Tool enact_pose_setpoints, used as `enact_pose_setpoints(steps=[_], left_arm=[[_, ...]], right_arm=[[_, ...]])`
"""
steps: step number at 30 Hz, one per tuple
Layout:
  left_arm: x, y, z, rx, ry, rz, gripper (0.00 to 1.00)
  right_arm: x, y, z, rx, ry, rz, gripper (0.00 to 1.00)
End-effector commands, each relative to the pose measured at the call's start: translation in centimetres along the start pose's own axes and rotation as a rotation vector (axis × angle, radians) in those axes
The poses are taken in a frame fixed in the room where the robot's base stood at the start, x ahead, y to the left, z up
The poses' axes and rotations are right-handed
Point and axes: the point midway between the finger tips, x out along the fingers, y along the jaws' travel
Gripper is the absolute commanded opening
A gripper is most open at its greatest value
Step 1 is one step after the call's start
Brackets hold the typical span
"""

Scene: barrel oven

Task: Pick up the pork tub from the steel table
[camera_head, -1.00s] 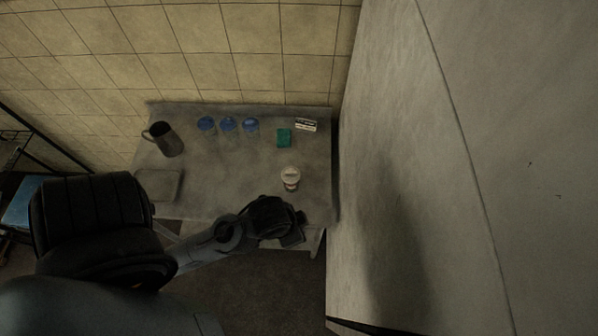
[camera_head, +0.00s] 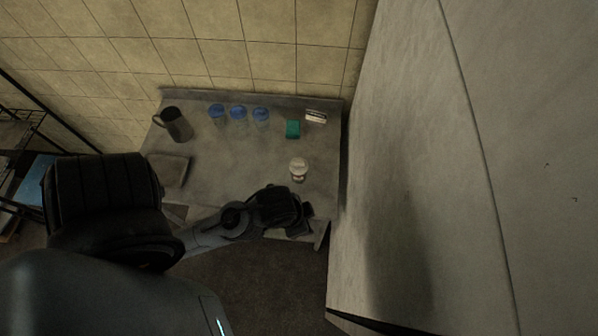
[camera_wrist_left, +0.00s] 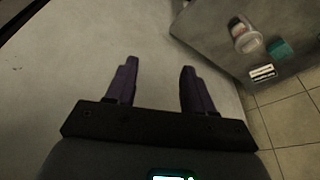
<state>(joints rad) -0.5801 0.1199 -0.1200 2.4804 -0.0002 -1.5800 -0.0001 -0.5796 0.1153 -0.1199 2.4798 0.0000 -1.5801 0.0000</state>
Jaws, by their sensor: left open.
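A small tub with a whitish lid (camera_head: 299,169) stands on the right part of the steel table (camera_head: 225,160); I take it to be the pork tub, though its label is too small to read. It also shows in the left wrist view (camera_wrist_left: 244,36), at the upper right. My left gripper (camera_head: 302,220) is at the table's front edge, nearer than the tub and apart from it. In the left wrist view its two dark fingers (camera_wrist_left: 158,80) are spread with nothing between them. My right gripper is in neither view.
Several blue-lidded tubs (camera_head: 238,114) stand along the back, beside a dark pitcher (camera_head: 174,124). A green block (camera_head: 293,129) and a small black-and-white box (camera_head: 316,116) lie behind the tub. A flat grey board (camera_head: 168,170) is at left. A large pale wall (camera_head: 400,180) rises close at right.

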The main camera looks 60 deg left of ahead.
Motion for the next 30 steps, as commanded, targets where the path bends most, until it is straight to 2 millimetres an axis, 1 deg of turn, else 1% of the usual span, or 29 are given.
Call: enact_pose_setpoints(steps=[1,6,9,16,20,23,26,29,30], left_arm=[[0.0,0.0,0.0,0.000,0.000,0.000,0.61],[0.0,0.0,0.0,0.000,0.000,0.000,0.87],[0.0,0.0,0.0,0.000,0.000,0.000,1.00],[0.1,0.0,0.0,0.005,-0.001,0.000,1.00],[0.0,0.0,-0.1,0.072,0.005,0.000,1.00],[0.0,-0.1,-0.9,0.196,0.049,-0.005,1.00],[0.1,-0.4,-2.5,0.364,0.131,-0.030,1.00],[0.9,-1.3,-4.2,0.558,0.220,-0.092,1.00],[1.4,-1.9,-4.8,0.643,0.251,-0.131,1.00]], right_arm=[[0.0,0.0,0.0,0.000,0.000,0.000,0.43],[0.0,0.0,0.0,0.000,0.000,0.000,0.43],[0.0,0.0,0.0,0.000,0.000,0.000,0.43],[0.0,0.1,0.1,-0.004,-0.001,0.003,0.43],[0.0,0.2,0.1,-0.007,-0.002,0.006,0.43],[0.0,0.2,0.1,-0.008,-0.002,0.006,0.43],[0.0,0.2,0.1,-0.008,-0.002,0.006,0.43],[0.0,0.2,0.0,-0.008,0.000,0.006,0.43],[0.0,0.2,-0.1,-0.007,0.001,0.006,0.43]])
